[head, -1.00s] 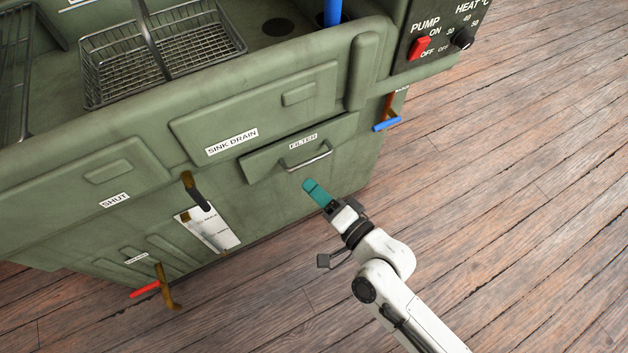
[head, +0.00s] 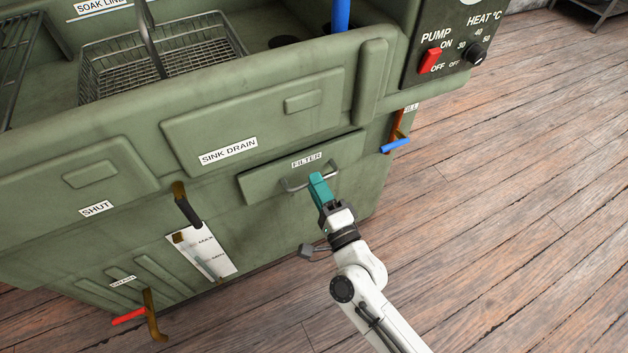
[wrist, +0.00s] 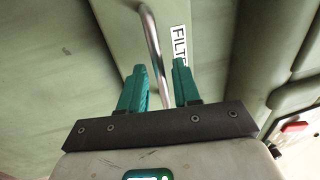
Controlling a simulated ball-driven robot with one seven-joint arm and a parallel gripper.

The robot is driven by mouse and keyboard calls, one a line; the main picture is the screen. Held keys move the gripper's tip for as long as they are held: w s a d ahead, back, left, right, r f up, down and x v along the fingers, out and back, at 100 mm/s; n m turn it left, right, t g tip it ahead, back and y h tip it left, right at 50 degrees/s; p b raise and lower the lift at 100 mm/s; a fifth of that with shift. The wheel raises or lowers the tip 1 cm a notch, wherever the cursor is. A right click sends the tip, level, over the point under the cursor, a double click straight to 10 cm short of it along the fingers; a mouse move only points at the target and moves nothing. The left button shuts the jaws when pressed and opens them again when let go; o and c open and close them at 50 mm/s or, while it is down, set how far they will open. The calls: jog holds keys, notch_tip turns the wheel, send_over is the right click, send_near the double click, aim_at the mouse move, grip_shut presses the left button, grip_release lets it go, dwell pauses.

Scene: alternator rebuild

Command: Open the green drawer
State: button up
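The green drawer (head: 262,184) is the panel labelled FILTER on the front of the green washing unit. It stands slightly proud of the unit's front; I cannot tell whether it is fully shut. Its metal bar handle (head: 293,186) is partly hidden by my gripper (head: 317,178), whose teal fingers are at the handle's right half. In the wrist view, my gripper (wrist: 160,85) has its two fingers apart, with the handle bar (wrist: 154,50) running between them. The bar does not appear pinched.
A SINK DRAIN panel (head: 235,125) is above the drawer. A red-handled valve (head: 130,317) is low at left. The wooden floor (head: 500,200) at right is clear.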

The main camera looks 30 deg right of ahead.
jog(key=shift+w+r, duration=0.2)
jog(key=shift+w, duration=0.8)
grip_shut()
